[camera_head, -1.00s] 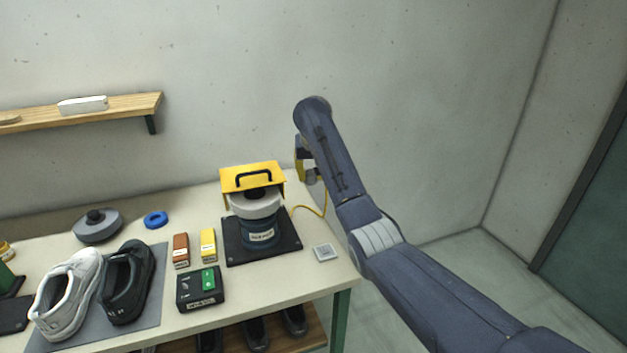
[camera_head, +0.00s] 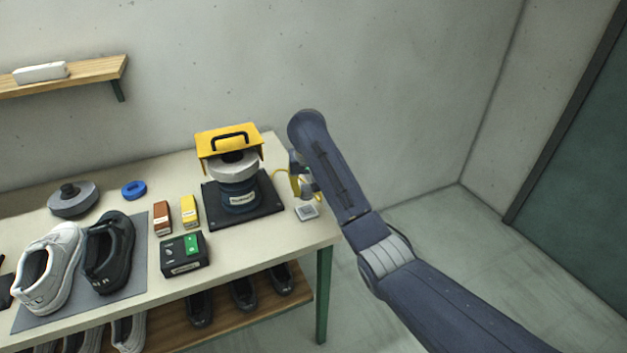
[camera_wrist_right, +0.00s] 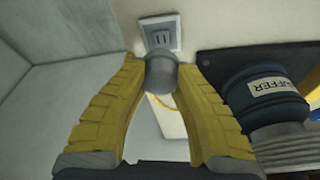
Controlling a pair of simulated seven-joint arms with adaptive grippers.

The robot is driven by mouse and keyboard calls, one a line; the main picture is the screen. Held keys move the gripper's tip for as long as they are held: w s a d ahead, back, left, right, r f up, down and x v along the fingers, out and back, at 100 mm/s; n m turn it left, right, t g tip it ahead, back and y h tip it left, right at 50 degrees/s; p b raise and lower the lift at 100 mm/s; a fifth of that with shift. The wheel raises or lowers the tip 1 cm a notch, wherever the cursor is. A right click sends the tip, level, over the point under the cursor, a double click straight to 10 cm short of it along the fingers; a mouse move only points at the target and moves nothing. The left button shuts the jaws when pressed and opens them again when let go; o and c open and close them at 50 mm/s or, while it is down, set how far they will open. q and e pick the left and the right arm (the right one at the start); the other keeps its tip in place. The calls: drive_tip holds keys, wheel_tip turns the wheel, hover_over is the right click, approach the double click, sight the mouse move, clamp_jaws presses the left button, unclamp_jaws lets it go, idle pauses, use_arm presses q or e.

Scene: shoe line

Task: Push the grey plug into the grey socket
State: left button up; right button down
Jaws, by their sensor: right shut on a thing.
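The grey socket (camera_head: 307,212) is a small square plate with dark slots on the tabletop near its right edge. It also shows at the top of the right wrist view (camera_wrist_right: 160,32). My right gripper (camera_head: 305,192) is close above the socket, partly hidden by my arm. In the wrist view its yellow fingers (camera_wrist_right: 160,78) are shut on the rounded grey plug (camera_wrist_right: 161,70). The plug appears just short of the socket in that picture; I cannot tell the exact gap. A yellow cord (camera_wrist_right: 164,106) shows below the plug. My left gripper is not in view.
The buffer machine (camera_head: 240,196) with a yellow hood (camera_head: 212,148) stands on a black base left of the socket. The table's right edge is close to the socket.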

sight(306, 209)
drive_tip(key=shift+s+x, duration=0.2)
drive_tip(key=shift+x, duration=0.6)
drive_tip(key=shift+s+x, duration=0.15)
drive_tip(key=shift+x, duration=0.6)
drive_tip(key=shift+s+x, duration=0.2)
drive_tip(key=shift+x, duration=0.6)
drive_tip(key=shift+d+f, duration=0.1)
drive_tip(key=shift+f, duration=0.8)
idle(1.2)
drive_tip(key=c, duration=1)
unclamp_jaws()
